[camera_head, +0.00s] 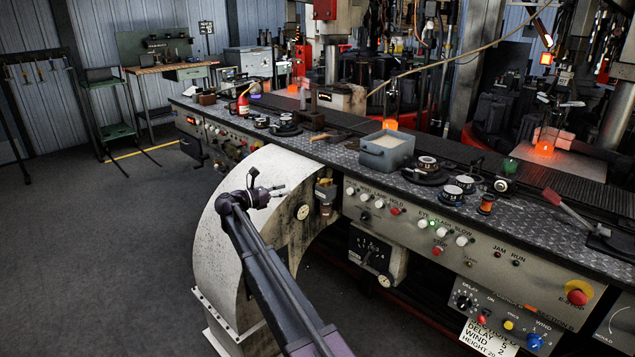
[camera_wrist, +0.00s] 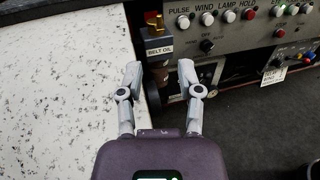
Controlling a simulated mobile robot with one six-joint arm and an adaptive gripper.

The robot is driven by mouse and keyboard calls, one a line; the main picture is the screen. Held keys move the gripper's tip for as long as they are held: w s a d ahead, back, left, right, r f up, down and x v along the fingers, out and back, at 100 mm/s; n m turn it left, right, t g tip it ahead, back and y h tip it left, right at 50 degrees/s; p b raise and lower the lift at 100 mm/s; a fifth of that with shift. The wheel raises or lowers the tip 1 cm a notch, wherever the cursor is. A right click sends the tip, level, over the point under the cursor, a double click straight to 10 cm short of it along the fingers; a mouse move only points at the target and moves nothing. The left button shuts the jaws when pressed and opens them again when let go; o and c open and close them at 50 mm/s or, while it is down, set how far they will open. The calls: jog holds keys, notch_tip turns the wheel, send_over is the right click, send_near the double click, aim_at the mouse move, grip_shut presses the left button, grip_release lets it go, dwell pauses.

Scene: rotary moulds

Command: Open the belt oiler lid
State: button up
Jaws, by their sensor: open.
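The belt oiler (camera_wrist: 158,46) is a small dark unit with a brass-coloured top and a "BELT OIL" label, at the upper middle of the wrist view. In the head view the belt oiler (camera_head: 326,192) is fixed at the left end of the control panel, beside the white housing. The brass-coloured top (camera_wrist: 153,22) shows, but I cannot tell its lid's position. My gripper (camera_wrist: 159,76) is open and empty, its two fingers apart below the oiler in the wrist picture. In the head view my gripper (camera_head: 282,189) is left of the oiler, in front of the white housing, apart from the oiler.
The speckled white housing (camera_head: 233,240) stands close beside my arm. The control panel (camera_head: 455,242) with several buttons and knobs runs to the right. A grey metal box (camera_head: 387,157) and several small items stand on the bench top. Dark open floor (camera_head: 85,260) lies to the left.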

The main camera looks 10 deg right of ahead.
jog(key=shift+d, duration=0.1)
jog(key=shift+x, duration=6.8)
jog(key=shift+w, duration=0.1)
jog(key=shift+c, duration=0.2)
grip_shut()
